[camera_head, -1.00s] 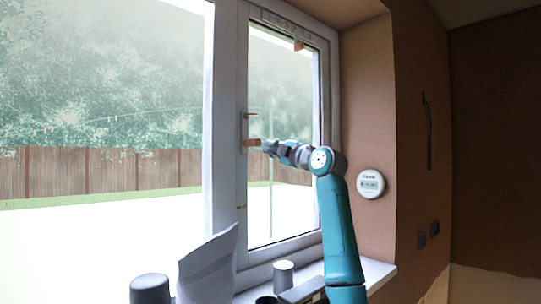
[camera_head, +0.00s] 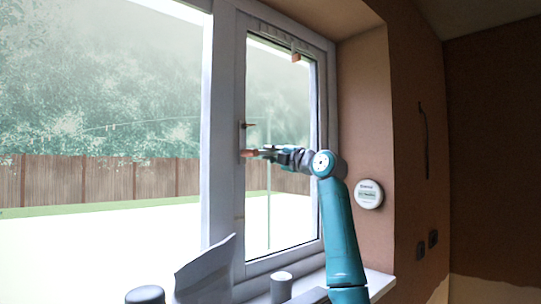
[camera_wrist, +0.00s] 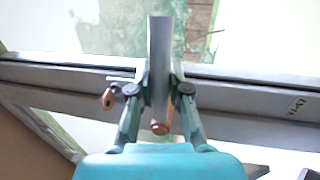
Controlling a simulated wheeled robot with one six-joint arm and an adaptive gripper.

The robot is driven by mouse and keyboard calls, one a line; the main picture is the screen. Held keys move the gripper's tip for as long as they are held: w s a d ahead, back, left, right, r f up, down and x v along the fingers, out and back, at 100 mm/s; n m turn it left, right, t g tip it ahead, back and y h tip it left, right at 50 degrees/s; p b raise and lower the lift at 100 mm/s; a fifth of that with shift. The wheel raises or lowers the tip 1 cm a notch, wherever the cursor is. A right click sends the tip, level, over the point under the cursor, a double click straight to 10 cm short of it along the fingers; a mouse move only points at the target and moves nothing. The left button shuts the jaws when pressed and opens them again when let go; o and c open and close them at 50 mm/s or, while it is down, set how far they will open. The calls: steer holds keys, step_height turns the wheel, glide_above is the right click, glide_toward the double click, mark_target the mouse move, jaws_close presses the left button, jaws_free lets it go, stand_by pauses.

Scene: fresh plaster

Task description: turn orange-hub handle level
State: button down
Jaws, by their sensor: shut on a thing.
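The handle with the orange hub (camera_head: 250,154) is on the white frame of the window sash in the head view. My gripper (camera_head: 266,153) reaches it from the right and meets it at the sash's left upright. In the wrist view my gripper (camera_wrist: 160,82) is shut on a grey bar (camera_wrist: 159,45) that stands up between the two fingers. An orange rounded piece (camera_wrist: 160,128) shows at the bar's near end. The fingers hide part of the handle, and its exact angle is hard to tell.
A round white dial (camera_head: 369,194) is on the wall right of my arm. A grey cup (camera_head: 281,287) and a curled grey sheet (camera_head: 206,272) stand low by the sill.

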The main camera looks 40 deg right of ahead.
steer(key=c, duration=1.1)
jaws_free()
steer(key=shift+s, duration=0.1)
steer(key=s+f, duration=0.2)
steer(key=s, duration=0.9)
steer(key=shift+s+d+f, duration=0.15)
steer(key=shift+s+d, duration=0.05)
steer(key=shift+s, duration=0.1)
steer(key=shift+s, duration=0.1)
